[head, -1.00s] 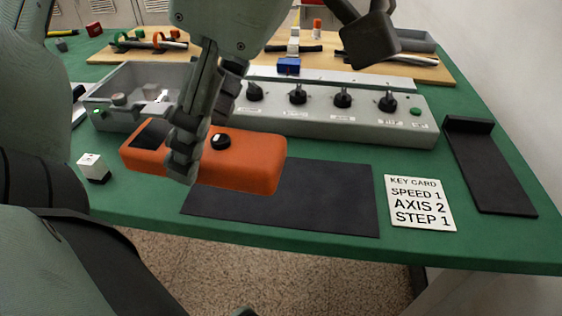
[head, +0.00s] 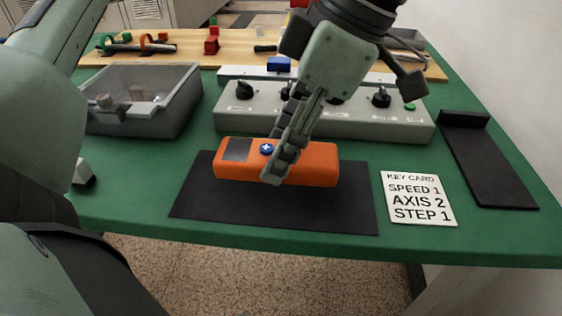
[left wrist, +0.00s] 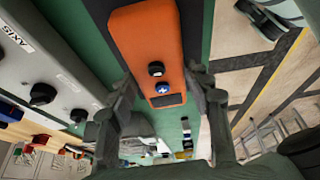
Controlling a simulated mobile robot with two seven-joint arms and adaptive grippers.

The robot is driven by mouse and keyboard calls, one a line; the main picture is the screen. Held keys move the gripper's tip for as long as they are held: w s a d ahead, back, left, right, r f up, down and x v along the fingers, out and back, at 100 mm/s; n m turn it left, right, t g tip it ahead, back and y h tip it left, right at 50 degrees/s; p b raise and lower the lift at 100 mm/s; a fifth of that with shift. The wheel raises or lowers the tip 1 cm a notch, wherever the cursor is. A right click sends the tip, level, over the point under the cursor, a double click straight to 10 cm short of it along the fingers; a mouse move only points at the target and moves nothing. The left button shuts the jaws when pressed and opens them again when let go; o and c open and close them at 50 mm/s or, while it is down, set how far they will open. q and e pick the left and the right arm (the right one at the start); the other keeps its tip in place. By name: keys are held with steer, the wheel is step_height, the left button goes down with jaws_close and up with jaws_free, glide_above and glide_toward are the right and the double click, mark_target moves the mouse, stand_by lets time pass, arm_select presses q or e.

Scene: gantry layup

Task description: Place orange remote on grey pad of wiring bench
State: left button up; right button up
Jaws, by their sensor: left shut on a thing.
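The orange remote (head: 318,165) has a dark screen and a blue knob with a white cross. In the head view it is over the dark grey pad (head: 200,204) on the green bench (head: 480,240), roughly parallel to its long edges. My left gripper (head: 280,168) comes down from above and is shut across the remote's middle. I cannot tell whether the remote touches the pad or hangs just above it. The left wrist view shows the remote (left wrist: 148,40) between the two fingers, with a black knob also on it. My right gripper is not in view.
A grey control box (head: 225,118) with black knobs stands behind the pad. A grey bin (head: 185,115) is at the left. A key card (head: 418,200) and a black stand (head: 490,170) lie to the right. A wooden board (head: 180,52) with parts is at the back.

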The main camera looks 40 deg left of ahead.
arm_select(q)
step_height(320, 180, down, 3)
steer(key=shift+f, duration=0.1)
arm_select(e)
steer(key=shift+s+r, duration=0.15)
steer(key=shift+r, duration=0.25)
arm_select(q)
steer(key=shift+f, duration=0.1)
steer(key=o, duration=1.4)
steer(key=shift+c, duration=0.2)
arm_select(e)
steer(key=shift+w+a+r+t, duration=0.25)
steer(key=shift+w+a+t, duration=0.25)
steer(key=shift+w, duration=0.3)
